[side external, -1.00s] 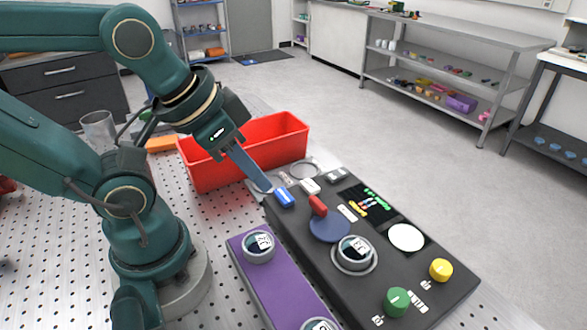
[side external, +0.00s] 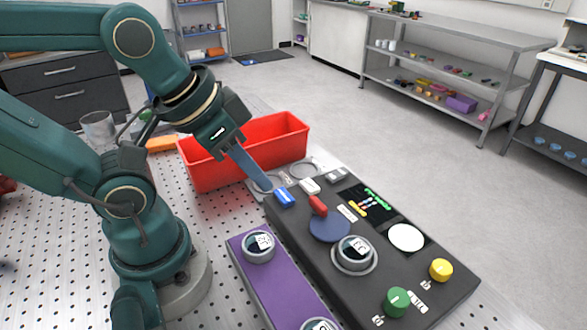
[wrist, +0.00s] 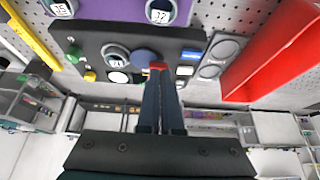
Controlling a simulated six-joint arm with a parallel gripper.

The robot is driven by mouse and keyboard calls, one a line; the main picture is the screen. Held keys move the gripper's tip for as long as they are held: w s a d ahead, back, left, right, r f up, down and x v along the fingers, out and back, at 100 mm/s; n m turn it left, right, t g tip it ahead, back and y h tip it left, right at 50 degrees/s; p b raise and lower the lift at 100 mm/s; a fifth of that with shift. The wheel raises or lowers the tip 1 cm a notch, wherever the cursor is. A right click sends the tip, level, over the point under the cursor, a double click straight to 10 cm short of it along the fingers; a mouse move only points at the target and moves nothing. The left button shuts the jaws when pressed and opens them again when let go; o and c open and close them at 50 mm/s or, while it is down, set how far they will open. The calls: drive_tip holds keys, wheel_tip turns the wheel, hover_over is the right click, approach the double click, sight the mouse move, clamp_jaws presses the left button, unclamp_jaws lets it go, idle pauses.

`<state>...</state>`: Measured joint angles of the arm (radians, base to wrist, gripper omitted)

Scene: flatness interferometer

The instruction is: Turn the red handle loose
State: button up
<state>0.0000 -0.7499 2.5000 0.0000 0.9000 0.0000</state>
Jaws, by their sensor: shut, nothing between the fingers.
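The red handle (side external: 318,205) stands on the dark console (side external: 400,268), beside a blue disc (side external: 329,228). In the wrist view the red handle (wrist: 159,65) shows just past the fingertips, partly covered by them. My gripper (side external: 268,190) is shut and empty, its fingers pointing down toward the console's far left end.
A red bin (side external: 275,140) is behind the fingers. A purple block (side external: 275,280) with round gauges lies in front of the console. Green (side external: 397,302) and yellow (side external: 441,269) knobs are at the console's near right end.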

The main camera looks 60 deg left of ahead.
drive_tip(key=o, duration=0.5)
drive_tip(key=shift+o, duration=0.3)
drive_tip(key=shift+n, duration=0.5)
drive_tip(key=n+g, duration=0.4)
drive_tip(key=n, duration=1.2)
approach(318, 202)
drive_tip(key=f, duration=0.1)
drive_tip(key=w+f+n+g, duration=0.1)
drive_tip(key=shift+w+f, duration=0.25)
drive_tip(key=shift+w, duration=0.1)
drive_tip(key=shift+s+f+g, duration=0.1)
drive_tip(key=shift+f+g, duration=0.2)
drive_tip(key=shift+f, duration=2.75)
clamp_jaws()
